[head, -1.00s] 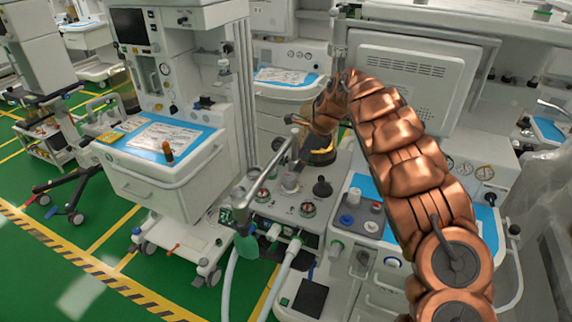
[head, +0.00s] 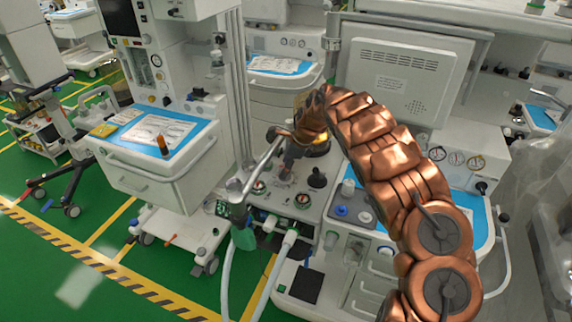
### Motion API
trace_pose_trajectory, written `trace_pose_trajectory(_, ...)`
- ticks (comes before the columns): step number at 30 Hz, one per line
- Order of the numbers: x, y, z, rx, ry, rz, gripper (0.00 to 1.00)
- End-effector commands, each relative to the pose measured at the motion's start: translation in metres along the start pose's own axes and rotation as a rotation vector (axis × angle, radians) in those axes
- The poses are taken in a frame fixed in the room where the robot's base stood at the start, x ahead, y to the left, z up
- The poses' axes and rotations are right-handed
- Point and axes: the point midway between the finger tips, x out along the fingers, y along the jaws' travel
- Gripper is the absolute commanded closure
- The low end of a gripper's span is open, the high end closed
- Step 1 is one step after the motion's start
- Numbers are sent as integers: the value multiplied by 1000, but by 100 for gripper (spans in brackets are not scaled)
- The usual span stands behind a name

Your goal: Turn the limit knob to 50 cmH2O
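The limit knob appears to be the small pale knob (head: 284,175) on top of the grey breathing-system block (head: 275,205), between two round gauges. The knob's scale and setting are too small to read.
A black knob (head: 317,178) stands right of the limit knob. A metal tube (head: 258,165) rises close on the left, with a green connector (head: 243,238) and pale hoses below. Blue-topped work surfaces flank the block.

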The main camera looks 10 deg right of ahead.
Motion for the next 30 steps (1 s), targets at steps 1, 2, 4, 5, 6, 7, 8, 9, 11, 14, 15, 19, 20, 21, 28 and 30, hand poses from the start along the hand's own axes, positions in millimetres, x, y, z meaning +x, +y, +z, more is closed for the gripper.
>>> trace_pose_trajectory(1, 0, 0, 0, 0, 0, 0, 28)
trace_pose_trajectory(2, 0, 0, 0, 0, 0, -1, 28)
trace_pose_trajectory(4, 0, 0, 0, 0, 0, -1, 28)
trace_pose_trajectory(5, 0, 0, 0, 1, 0, -1, 28)
trace_pose_trajectory(6, 0, 0, -1, 1, 0, -1, 31)
trace_pose_trajectory(7, 0, 0, -1, 1, 0, -1, 34)
trace_pose_trajectory(8, 0, 0, -1, 1, 0, -1, 37)
trace_pose_trajectory(9, 0, 0, -1, 1, 0, -1, 41)
trace_pose_trajectory(11, 0, 0, -1, 1, 0, -1, 48)
trace_pose_trajectory(14, 0, 0, -1, 1, 0, -1, 58)
trace_pose_trajectory(15, 0, 0, -1, 1, 0, -1, 62)
trace_pose_trajectory(19, 0, 0, -1, 1, 0, 0, 76)
trace_pose_trajectory(20, 0, 0, -1, 1, 0, 0, 79)
trace_pose_trajectory(21, 0, 0, -1, 1, 0, 0, 83)
trace_pose_trajectory(28, 0, 0, -1, 9, 1, -4, 88)
trace_pose_trajectory(30, 0, 0, -1, 20, 1, -10, 88)
